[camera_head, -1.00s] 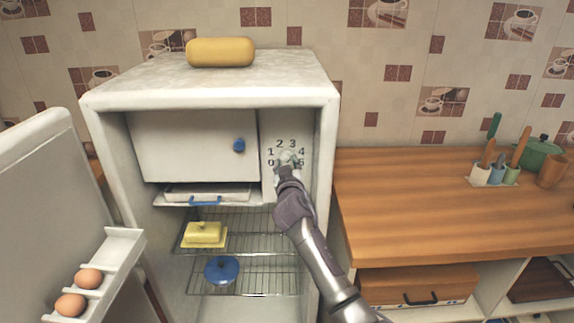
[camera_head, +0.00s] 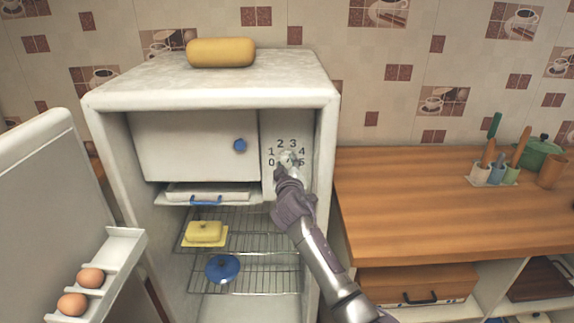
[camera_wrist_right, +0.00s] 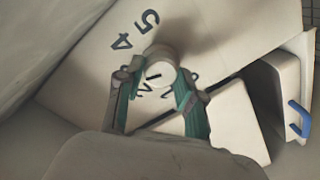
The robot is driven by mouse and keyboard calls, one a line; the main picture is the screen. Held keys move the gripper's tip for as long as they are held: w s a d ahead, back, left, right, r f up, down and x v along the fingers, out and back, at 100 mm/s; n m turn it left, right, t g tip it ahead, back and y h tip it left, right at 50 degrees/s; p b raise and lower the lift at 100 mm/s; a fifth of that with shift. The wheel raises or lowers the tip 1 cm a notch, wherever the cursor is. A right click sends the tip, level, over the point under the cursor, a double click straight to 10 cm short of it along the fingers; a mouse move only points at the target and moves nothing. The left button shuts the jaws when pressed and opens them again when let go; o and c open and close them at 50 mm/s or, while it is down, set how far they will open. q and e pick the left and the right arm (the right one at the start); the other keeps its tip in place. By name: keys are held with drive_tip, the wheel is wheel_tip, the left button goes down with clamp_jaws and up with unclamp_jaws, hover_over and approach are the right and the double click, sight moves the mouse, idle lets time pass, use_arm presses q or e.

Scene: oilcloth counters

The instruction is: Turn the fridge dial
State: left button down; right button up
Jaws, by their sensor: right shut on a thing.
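The fridge (camera_head: 215,85) stands open at the left of centre in the head view. Its white round dial (camera_head: 288,156) sits on the panel at the upper right inside, with numbers 0 to 5 around it. In the right wrist view the dial (camera_wrist_right: 158,68) shows a dark pointer mark, between the gripper's fingers. My right gripper (camera_head: 286,168) reaches in from below and is shut on the dial; it also shows in the right wrist view (camera_wrist_right: 155,82). The fingers partly hide the dial and the lower numbers. My left gripper is not in view.
The fridge door (camera_head: 50,200) is swung open at left, with eggs (camera_head: 90,278) on its shelf. A freezer flap with a blue knob (camera_head: 240,145) is beside the panel. Wire shelves below hold a yellow butter dish (camera_head: 204,232) and a blue lidded dish (camera_head: 222,268). A wooden counter (camera_head: 430,200) is at right.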

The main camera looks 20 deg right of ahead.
drive_tip(key=o, duration=1.1)
drive_tip(key=shift+o, duration=0.2)
drive_tip(key=v, duration=1.2)
drive_tip(key=shift+f, duration=0.1)
